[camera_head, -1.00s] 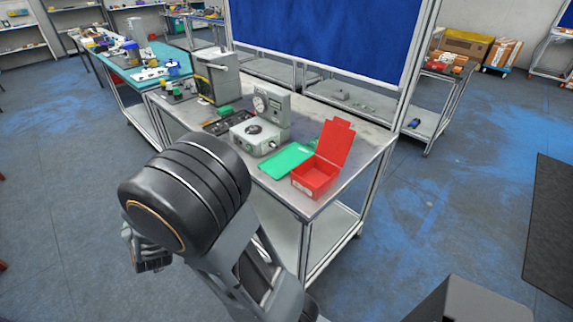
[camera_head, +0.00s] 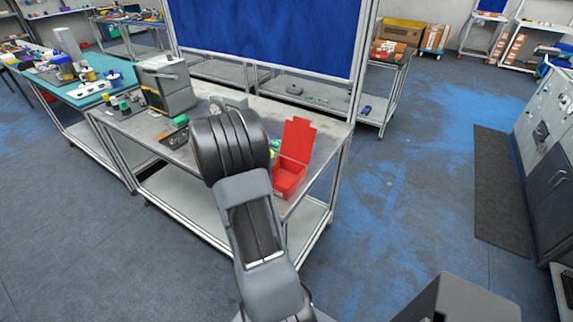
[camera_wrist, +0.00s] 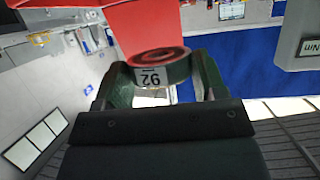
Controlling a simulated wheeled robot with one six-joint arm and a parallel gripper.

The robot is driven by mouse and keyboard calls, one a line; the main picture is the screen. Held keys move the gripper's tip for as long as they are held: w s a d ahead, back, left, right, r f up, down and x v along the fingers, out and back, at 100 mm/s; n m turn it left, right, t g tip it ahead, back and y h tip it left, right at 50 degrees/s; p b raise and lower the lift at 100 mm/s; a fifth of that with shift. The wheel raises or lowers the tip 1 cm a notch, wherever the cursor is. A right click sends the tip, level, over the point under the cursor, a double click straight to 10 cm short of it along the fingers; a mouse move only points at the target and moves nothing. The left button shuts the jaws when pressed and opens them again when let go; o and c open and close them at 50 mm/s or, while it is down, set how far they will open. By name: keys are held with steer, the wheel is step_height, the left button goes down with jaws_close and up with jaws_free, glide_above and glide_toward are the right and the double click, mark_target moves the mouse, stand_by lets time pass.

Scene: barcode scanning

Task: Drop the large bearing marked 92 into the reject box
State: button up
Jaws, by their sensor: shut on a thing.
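The bearing marked 92 (camera_wrist: 158,72) is a dark ring with a white label, which reads upside down in the wrist view. My gripper (camera_wrist: 162,78) is shut on it, with one finger on each side. The red reject box (camera_head: 290,181) stands on the bench's right end in the head view. Its lid (camera_head: 298,139) stands up open. In the wrist view red box surfaces (camera_wrist: 150,25) show close beyond the bearing. My arm hides the gripper and bearing in the head view. I cannot tell whether the bearing is over the box opening.
The metal bench (camera_head: 205,187) holds a grey gauge device (camera_head: 229,101), partly hidden by my arm, and a larger grey machine (camera_head: 166,85) to the left. A blue panel (camera_head: 265,35) stands behind. Open floor (camera_head: 400,200) lies to the right.

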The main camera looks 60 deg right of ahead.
steer(key=s+d+g, duration=0.1)
steer(key=s+d+m+g, duration=0.1)
steer(key=s, duration=0.1)
steer(key=s+d+m, duration=0.1)
steer(key=s, duration=0.1)
steer(key=shift+d+g+y, duration=0.3)
steer(key=shift+d+g, duration=0.05)
steer(key=shift+g, duration=0.05)
steer(key=shift+m, duration=0.4)
steer(key=f+b, duration=0.6)
steer(key=b, duration=0.1)
steer(key=shift+s+d+f, duration=0.1)
steer(key=shift+s+d, duration=0.1)
steer(key=shift+s, duration=0.15)
steer(key=o, duration=1.1)
steer(key=shift+o, duration=0.2)
steer(key=v, duration=1.4)
steer(key=shift+w+d+f, duration=0.1)
steer(key=shift+w, duration=0.05)
